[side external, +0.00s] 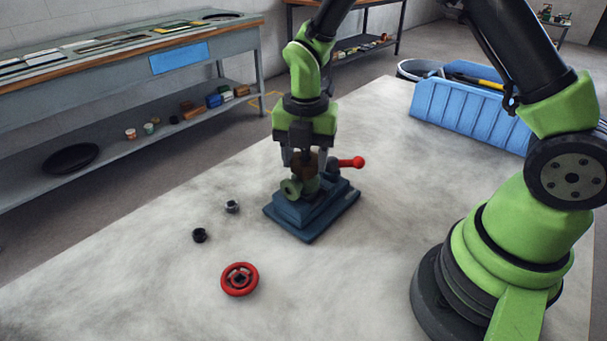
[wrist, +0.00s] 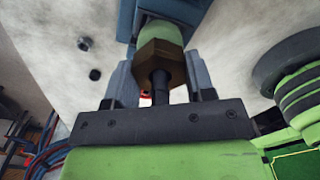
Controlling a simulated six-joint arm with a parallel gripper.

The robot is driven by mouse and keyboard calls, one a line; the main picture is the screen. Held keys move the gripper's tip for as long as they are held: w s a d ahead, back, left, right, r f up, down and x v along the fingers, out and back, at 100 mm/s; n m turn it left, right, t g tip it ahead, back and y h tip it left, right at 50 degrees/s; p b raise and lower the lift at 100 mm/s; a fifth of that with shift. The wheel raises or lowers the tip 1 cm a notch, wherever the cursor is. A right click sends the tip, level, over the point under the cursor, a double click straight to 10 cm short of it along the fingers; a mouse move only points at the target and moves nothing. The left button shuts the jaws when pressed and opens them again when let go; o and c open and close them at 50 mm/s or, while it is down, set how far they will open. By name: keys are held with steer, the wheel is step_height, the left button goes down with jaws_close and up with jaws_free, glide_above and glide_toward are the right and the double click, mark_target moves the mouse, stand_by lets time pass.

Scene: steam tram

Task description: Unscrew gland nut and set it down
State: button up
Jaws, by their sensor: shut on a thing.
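The gland nut is a brown-bronze hex piece (wrist: 160,62) with a dark stem running through its middle. It sits at the top of a green valve body (side external: 291,188), which is held upright in a blue vise (side external: 312,215). My gripper (side external: 304,165) points straight down over the valve. Its two fingers are shut on the gland nut, one on each side. In the side view the nut is mostly hidden between the fingers. I cannot tell whether the nut still touches the valve body.
A red handwheel (side external: 240,279), a black ring (side external: 199,235) and a small grey nut (side external: 232,206) lie on the table left of the vise. A blue crate (side external: 470,112) stands at the back right.

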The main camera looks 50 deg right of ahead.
steer(key=shift+r, duration=0.85)
steer(key=shift+r, duration=0.35)
steer(key=shift+r, duration=0.15)
steer(key=shift+r, duration=2.9)
steer(key=w+f, duration=0.4)
steer(key=w, duration=0.3)
glide_above(270, 183)
step_height(270, 183, down, 5)
step_height(270, 183, down, 10)
steer(key=shift+f, duration=0.1)
